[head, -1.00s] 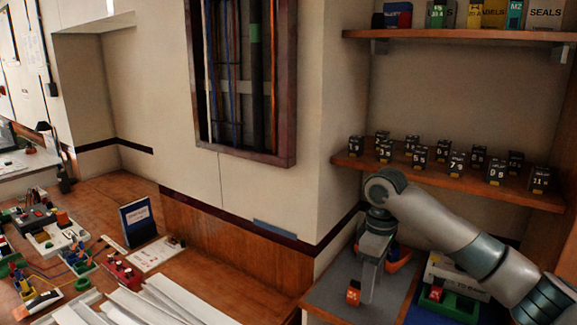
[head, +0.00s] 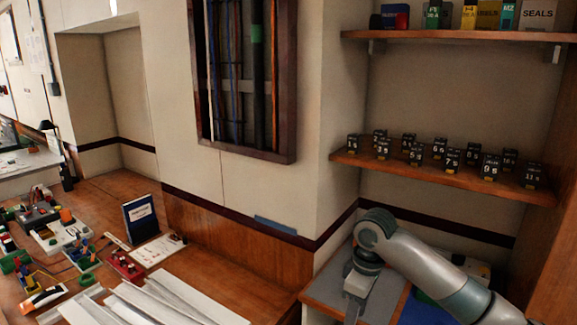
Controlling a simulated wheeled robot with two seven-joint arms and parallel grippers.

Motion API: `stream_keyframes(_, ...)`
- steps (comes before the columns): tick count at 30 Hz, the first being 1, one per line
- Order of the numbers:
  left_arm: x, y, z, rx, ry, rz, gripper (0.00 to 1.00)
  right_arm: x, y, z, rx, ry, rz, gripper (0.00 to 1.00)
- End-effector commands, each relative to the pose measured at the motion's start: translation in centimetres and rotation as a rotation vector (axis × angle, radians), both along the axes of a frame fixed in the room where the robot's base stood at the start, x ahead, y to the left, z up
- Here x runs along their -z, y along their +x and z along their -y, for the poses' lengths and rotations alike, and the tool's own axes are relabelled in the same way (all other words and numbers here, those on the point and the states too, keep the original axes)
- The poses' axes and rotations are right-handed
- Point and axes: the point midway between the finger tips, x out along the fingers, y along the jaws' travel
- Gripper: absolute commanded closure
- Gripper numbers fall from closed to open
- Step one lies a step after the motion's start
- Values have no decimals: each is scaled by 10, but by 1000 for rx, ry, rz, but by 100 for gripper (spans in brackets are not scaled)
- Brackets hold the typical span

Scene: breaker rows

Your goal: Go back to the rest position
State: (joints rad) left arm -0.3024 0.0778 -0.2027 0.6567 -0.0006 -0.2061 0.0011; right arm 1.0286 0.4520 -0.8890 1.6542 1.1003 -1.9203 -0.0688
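My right arm comes in from the right, its grey gripper (head: 352,308) pointing down at the bottom edge, over the grey surface (head: 325,287) below the shelf. The fingertips are cut off or too small to show whether they are open or shut, or hold anything. My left gripper is not in view.
Several black numbered breakers (head: 415,153) stand on the lower wooden shelf (head: 400,170), above my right arm. An upper shelf (head: 450,36) holds boxes. A blue-covered book (head: 140,219) and white trunking strips (head: 165,302) are on the bench at left. The wall cabinet (head: 243,80) is open.

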Motion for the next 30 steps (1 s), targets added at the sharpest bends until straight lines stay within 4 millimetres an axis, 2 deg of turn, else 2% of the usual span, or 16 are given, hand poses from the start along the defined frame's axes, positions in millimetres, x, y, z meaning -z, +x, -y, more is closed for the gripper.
stream_keyframes(9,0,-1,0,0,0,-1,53,82,-52,-42,17,111,27,54)
stream_keyframes(16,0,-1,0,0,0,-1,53,131,-98,-62,86,201,60,54)
stream_keyframes(23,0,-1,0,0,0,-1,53,168,-147,-68,201,269,92,54)
stream_keyframes(30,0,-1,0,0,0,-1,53,198,-201,-54,360,302,127,54)
